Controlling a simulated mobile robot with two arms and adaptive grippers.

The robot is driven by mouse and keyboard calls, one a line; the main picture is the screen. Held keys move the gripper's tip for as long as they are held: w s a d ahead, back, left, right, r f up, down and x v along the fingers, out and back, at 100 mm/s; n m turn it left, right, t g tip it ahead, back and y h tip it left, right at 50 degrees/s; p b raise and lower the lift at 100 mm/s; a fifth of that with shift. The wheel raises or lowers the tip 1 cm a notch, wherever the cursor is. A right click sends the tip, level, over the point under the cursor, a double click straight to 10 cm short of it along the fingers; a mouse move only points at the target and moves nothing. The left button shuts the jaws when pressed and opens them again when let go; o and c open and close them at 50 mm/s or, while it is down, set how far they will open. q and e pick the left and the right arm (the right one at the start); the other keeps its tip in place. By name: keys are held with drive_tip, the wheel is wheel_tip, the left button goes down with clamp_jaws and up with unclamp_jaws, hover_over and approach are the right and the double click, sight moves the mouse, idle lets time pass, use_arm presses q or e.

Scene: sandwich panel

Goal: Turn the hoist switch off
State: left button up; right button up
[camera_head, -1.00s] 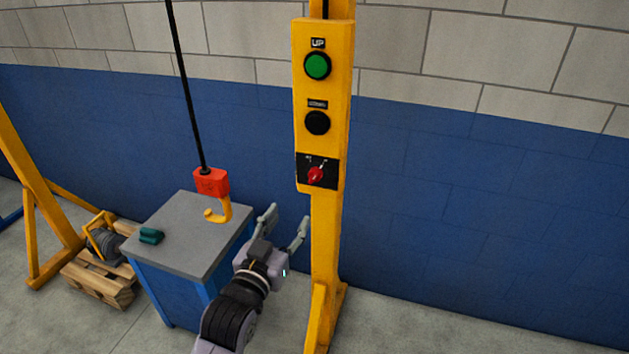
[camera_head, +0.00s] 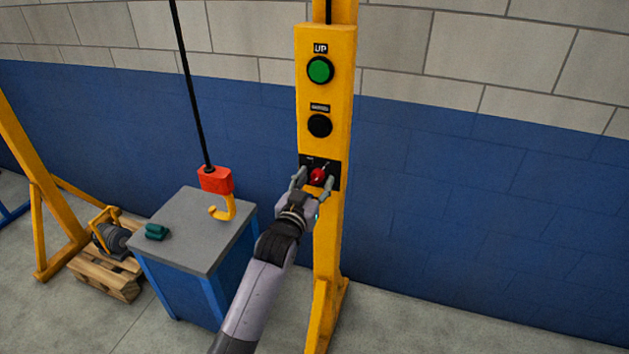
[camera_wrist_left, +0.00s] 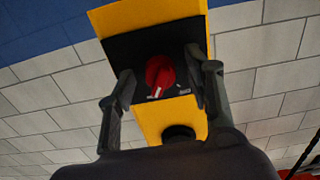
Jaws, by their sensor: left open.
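The red rotary hoist switch (camera_head: 318,176) sits on a black plate (camera_head: 334,164) low on the yellow control panel (camera_head: 341,100). In the left wrist view the red knob (camera_wrist_left: 159,74) shows between my fingers, with a white mark on it. My left gripper (camera_head: 314,180) is open in front of the switch, one finger on each side of the knob. I cannot tell whether either finger touches it. The lower part of the plate is partly hidden by the gripper. My right gripper is not in view.
A green UP button (camera_head: 320,70) and a black button (camera_head: 319,125) are above the switch. Left stands a grey-topped blue cabinet (camera_head: 190,238), with a red hoist block (camera_head: 216,179) and yellow hook hanging over it. A wooden pallet (camera_head: 103,277) is farther left.

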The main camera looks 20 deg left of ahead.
use_arm(q)
drive_tip(key=shift+c, duration=0.3)
clamp_jaws()
idle(0.4)
